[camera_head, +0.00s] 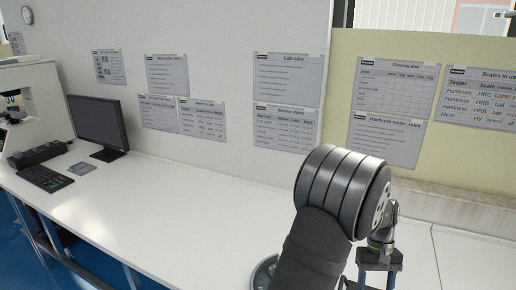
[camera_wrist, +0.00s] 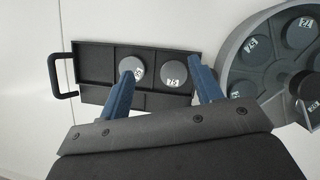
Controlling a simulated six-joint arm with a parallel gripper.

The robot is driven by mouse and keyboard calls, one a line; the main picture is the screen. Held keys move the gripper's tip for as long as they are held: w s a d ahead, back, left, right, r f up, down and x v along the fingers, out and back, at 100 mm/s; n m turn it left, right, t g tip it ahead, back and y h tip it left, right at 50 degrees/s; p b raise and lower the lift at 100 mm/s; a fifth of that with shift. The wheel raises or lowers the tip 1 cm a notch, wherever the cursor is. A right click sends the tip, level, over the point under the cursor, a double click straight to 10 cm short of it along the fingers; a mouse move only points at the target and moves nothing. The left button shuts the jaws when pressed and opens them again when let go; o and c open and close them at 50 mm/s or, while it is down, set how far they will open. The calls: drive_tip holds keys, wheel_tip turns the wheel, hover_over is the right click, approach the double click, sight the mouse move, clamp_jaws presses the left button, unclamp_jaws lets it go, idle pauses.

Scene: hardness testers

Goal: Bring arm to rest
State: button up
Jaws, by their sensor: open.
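My gripper (camera_wrist: 163,68) shows in the wrist view as two blue fingers, spread apart with nothing held between them. It points down over a black tray (camera_wrist: 95,70) with a handle on its left. The tray's left compartment is empty. In the head view my gripper (camera_head: 378,280) is at the lower right, cut off by the frame's bottom edge. My dark arm stands in front of the bench there.
A round grey holder (camera_wrist: 232,75) with several numbered discs stands right of the tray. The white bench (camera_head: 170,205) is clear in its middle. A monitor (camera_head: 98,122), keyboard (camera_head: 45,177) and white machine (camera_head: 35,95) stand at left. A wall with posters runs behind.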

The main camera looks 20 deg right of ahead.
drive_tip(key=w+a+m, duration=0.2)
drive_tip(key=w, duration=0.3)
drive_tip(key=w+a+f+m+y, duration=0.1)
drive_tip(key=w+a, duration=0.2)
drive_tip(key=w, duration=0.2)
drive_tip(key=w+a+f+m+t, duration=0.1)
drive_tip(key=w+a+m, duration=0.1)
drive_tip(key=w, duration=0.4)
drive_tip(key=shift+w+a+m+y, duration=0.1)
drive_tip(key=shift+a+m+y, duration=0.2)
drive_tip(key=shift+a+y, duration=0.1)
